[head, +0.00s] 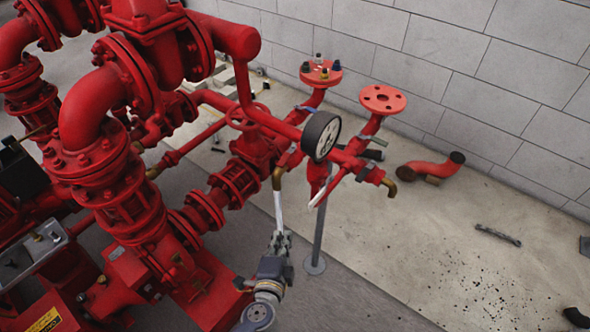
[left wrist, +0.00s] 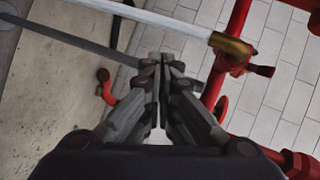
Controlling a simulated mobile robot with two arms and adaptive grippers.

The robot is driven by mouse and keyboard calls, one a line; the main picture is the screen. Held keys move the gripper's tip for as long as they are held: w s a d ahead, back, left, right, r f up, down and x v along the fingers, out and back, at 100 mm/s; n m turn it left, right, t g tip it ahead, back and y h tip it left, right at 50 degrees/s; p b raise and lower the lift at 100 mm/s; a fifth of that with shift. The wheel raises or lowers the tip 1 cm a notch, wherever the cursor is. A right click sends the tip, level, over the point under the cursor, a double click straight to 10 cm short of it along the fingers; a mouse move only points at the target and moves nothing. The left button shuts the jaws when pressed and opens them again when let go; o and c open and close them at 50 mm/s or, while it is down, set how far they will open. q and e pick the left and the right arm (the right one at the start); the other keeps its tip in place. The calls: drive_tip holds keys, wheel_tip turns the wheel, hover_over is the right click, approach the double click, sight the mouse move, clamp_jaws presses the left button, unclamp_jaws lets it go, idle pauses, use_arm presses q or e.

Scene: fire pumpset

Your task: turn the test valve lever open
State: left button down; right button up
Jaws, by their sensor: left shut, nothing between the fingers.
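My left gripper (head: 280,238) is shut and empty, pointing up below the red pipework; its closed fingertips also show in the left wrist view (left wrist: 158,60). A pale straight bar (head: 278,212) hangs from a brass fitting (head: 277,178) just above the fingertips in the head view. In the left wrist view a pale bar (left wrist: 150,17) with a brass end (left wrist: 230,45) crosses above the fingers, with a gap between. A second pale lever-like bar (head: 328,187) slants down below the pressure gauge (head: 321,136). I cannot tell for certain which bar is the test valve lever. My right gripper is out of view.
A grey support post (head: 319,235) stands close right of the gripper. Red pumps and flanged pipes (head: 118,190) fill the left. A loose red elbow pipe (head: 430,170) and a dark tool (head: 497,235) lie on the floor. The floor at right is mostly clear.

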use_arm(q)
wheel_tip(320, 180, up, 14)
drive_tip(key=w+d+r+m+t, duration=0.1)
drive_tip(key=w+d+m+t, duration=0.1)
drive_tip(key=t, duration=0.1)
drive_tip(key=p, duration=0.2)
approach(287, 155)
drive_tip(key=w+d, duration=0.3)
drive_tip(key=w, duration=0.2)
drive_tip(key=shift+d+f+h, duration=0.3)
drive_tip(key=shift+d+f, duration=0.05)
drive_tip(key=shift+w, duration=0.1)
drive_tip(key=shift+a+m+h+b, duration=0.4)
drive_tip(key=shift+a+m+h, duration=0.5)
drive_tip(key=shift+a+h, duration=0.35)
drive_tip(key=shift+a, duration=0.1)
